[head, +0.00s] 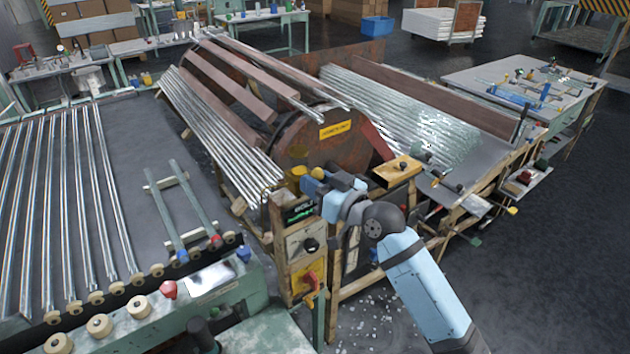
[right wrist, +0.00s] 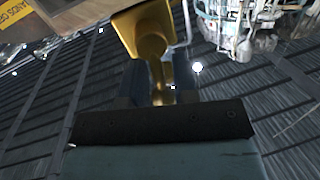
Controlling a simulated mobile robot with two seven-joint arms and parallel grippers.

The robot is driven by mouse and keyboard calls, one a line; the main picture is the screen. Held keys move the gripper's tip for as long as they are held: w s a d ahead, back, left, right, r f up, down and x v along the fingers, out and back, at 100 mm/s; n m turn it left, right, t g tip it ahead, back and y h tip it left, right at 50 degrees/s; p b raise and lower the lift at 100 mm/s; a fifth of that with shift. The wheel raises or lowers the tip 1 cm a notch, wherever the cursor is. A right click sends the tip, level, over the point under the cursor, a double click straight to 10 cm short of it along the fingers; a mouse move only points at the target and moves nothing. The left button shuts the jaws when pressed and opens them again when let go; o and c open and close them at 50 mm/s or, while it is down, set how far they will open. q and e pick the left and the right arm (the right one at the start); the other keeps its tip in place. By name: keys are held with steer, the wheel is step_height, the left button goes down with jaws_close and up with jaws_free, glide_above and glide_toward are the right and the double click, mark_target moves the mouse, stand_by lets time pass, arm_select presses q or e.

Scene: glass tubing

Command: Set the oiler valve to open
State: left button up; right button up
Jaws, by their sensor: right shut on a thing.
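The brass-yellow oiler (head: 296,180) stands at the front of the rust-brown drum, above the wooden-framed control box. In the right wrist view the oiler (right wrist: 143,32) has a wide upper body narrowing to a curved brass stem, the valve part (right wrist: 157,72). My right gripper (head: 313,181) reaches it from the right. In the right wrist view its dark fingers (right wrist: 158,88) are on either side of the brass stem, shut on it. The fingers hide part of the valve, and I cannot tell its setting. My left gripper is not in view.
The control box (head: 303,243) with a dark knob and a red-and-yellow switch is just below. Glass tubes (head: 215,130) lie along the drum (head: 325,150) on the left. A wooden block (head: 397,170) sits right of the gripper. Open floor (head: 540,270) lies at right.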

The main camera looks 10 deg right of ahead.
steer(key=o, duration=0.9)
steer(key=shift+s+d, duration=0.15)
steer(key=shift+s, duration=0.05)
steer(key=b+v, duration=0.2)
steer(key=v, duration=1.1)
steer(key=shift+s+d+b, duration=0.1)
steer(key=shift+d+b, duration=0.05)
steer(key=shift+b, duration=0.2)
steer(key=shift+f, duration=0.1)
